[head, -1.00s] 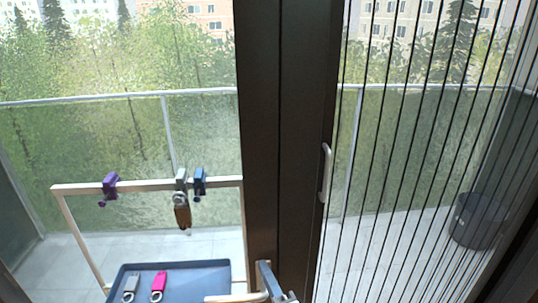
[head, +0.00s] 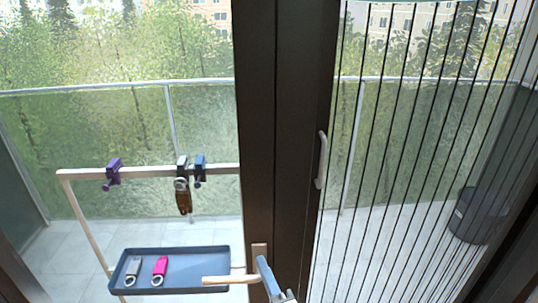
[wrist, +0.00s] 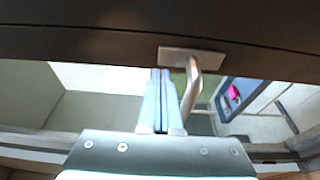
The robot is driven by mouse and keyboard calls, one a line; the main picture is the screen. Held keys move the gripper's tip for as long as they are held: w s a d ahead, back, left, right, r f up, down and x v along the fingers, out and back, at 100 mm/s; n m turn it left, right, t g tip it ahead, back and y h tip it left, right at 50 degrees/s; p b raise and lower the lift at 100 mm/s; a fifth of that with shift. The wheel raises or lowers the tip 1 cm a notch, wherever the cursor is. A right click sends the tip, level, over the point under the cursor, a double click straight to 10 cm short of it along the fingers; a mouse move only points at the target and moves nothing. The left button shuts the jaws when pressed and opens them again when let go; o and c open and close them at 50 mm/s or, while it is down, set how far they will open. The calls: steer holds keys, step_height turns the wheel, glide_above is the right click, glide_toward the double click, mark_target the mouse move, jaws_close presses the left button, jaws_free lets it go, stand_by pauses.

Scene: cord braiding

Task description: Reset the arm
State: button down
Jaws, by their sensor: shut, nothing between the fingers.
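My gripper (head: 262,261) is shut and empty in the lower middle of the head view, in front of the dark door frame (head: 285,130). Its two pale blue fingers lie side by side in the wrist view (wrist: 160,74), beside the metal door handle (wrist: 194,85). The fingers are not around the handle; I cannot tell whether they touch it. The handle's lever (head: 224,280) points left in the head view, and its plate (head: 259,250) is partly hidden behind my gripper.
Beyond the glass, a rack (head: 140,172) carries purple, dark and blue clips. A blue tray (head: 205,252) holds a grey and a pink item. Dark vertical cords (head: 385,190) stand at right, with a dark bin (head: 478,215) beyond. A railing (head: 90,88) runs behind.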

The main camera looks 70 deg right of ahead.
steer(key=s+b, duration=0.2)
steer(key=s, duration=0.8)
steer(key=w+a+r+m+t, duration=0.25)
steer(key=w+a+r, duration=0.25)
steer(key=w+r, duration=0.3)
steer(key=w+a+r+m+t+y, duration=0.1)
steer(key=w+a+r+m+t, duration=0.1)
steer(key=w+a+r+m, duration=0.5)
steer(key=w+a+r+n+t, duration=0.15)
steer(key=w+a+r, duration=0.3)
steer(key=w, duration=0.65)
steer(key=w+a+r+m+t+y, duration=0.3)
steer(key=a+r+t+y, duration=0.15)
steer(key=a+r, duration=0.85)
steer(key=s+a+r+n+t+y, duration=0.1)
steer(key=s+a+r+t+y, duration=0.2)
steer(key=a+r, duration=0.3)
steer(key=s+a+r+n+t+y, duration=0.2)
steer(key=a+r+y, duration=0.3)
steer(key=r, duration=0.4)
steer(key=shift+s+a+r+n+t+y, duration=0.35)
steer(key=shift+s+a+t, duration=0.1)
steer(key=shift+a, duration=0.2)
